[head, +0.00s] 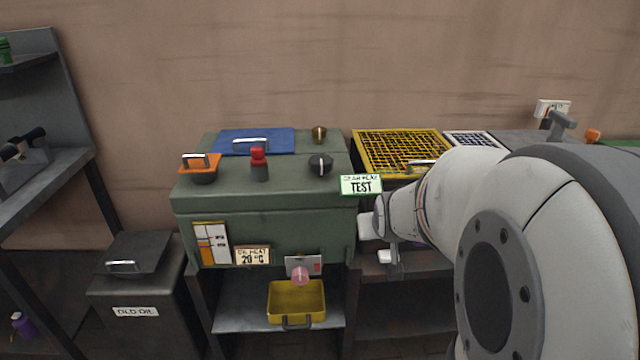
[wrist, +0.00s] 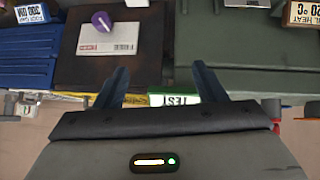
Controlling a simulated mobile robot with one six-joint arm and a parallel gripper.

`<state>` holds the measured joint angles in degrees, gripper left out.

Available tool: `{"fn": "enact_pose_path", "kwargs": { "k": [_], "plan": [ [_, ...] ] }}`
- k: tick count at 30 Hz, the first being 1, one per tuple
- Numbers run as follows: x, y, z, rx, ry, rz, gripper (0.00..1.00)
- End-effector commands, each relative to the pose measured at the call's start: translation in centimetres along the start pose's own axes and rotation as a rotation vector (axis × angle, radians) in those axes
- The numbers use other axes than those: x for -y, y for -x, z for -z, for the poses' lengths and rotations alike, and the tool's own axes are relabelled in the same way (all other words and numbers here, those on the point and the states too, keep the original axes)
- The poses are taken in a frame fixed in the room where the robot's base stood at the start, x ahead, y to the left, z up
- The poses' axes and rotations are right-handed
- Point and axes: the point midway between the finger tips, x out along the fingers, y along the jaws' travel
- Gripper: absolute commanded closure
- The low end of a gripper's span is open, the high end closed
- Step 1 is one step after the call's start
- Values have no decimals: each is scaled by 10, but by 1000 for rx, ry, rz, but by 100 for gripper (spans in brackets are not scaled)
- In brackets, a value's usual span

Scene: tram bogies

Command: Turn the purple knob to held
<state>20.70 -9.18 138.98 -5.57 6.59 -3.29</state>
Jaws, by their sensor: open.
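The purple knob (wrist: 102,21) is at the upper left of the wrist view, on a dark brown panel (wrist: 75,70). A pale pointer line shows on it, beside a white label plate (wrist: 108,39) whose print is too small to read. My gripper (wrist: 162,82) is open and empty in the wrist view, its two dark fingers spread. The knob lies beyond the left finger, apart from it. In the head view my gripper (head: 378,241) is in front of the bench, right of the green cabinet. My arm hides most of the brown panel area there.
The green cabinet (head: 265,199) carries knobs and handles on top, with a TEST sign (head: 361,185) at its right corner. A yellow mesh tray (head: 403,137) stands to its right. A yellow bin (head: 297,297) sits below. A blue box (wrist: 30,62) shows left in the wrist view.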

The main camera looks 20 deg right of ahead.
Motion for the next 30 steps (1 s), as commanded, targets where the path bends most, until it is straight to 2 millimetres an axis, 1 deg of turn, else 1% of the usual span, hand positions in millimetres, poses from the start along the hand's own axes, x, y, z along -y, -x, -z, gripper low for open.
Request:
{"fn": "enact_pose_path", "kwargs": {
  "k": [1,2,3,5,6,9,12,15,16,19,22,26,30],
  "plan": [
    [-18,-44,-15,-55,-34,-33,36],
    [-28,-59,-15,-94,-51,-49,36],
    [-31,-79,-16,-149,-46,-17,36],
    [-48,-106,-18,-231,-58,-20,36],
    [-59,-124,-21,-286,-68,-24,36],
    [-87,-164,-32,-420,-92,-17,36],
    [-110,-194,-48,-544,-116,7,36],
    [-129,-214,-64,-649,-140,39,36],
    [-134,-218,-68,-677,-147,47,36],
    [-145,-227,-79,-750,-165,75,36],
    [-151,-230,-85,-794,-176,94,36],
    [-153,-234,-82,-816,-180,105,36],
    [-152,-247,-67,-816,-177,108,36]
  ]
}}
